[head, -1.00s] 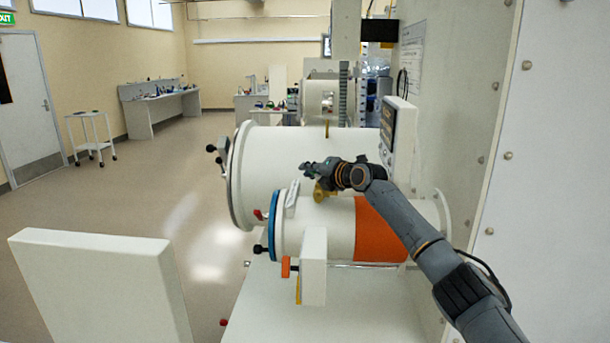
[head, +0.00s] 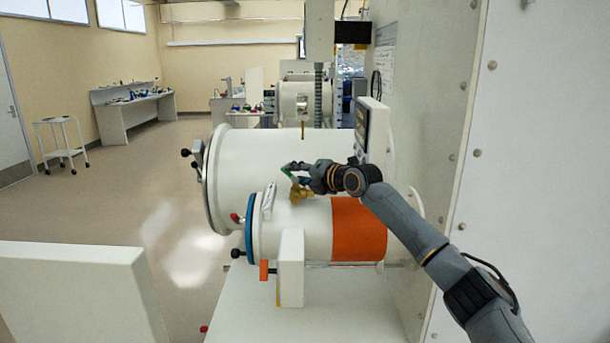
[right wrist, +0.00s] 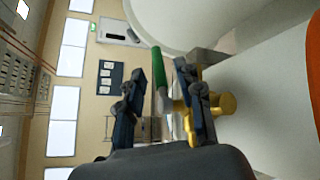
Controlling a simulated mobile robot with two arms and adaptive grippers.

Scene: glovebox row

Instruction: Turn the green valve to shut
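The green valve handle (right wrist: 157,80) is a straight green lever with a bare metal part below it. It joins a brass valve body (right wrist: 225,103) at its right in the right wrist view. In the head view the brass body (head: 299,192) sits on top of the small white cylinder (head: 300,225). My right gripper (head: 292,169) is over it, with a bit of green at its fingertips. In the right wrist view my right gripper (right wrist: 160,72) is open, with the handle between its fingers and a visible gap on the left side. My left gripper is out of view.
A large white cylinder (head: 265,155) lies right behind the small one. An orange band (head: 358,228) circles the small cylinder. A white wall panel (head: 425,110) stands close on the right. Open floor (head: 110,200) lies to the left.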

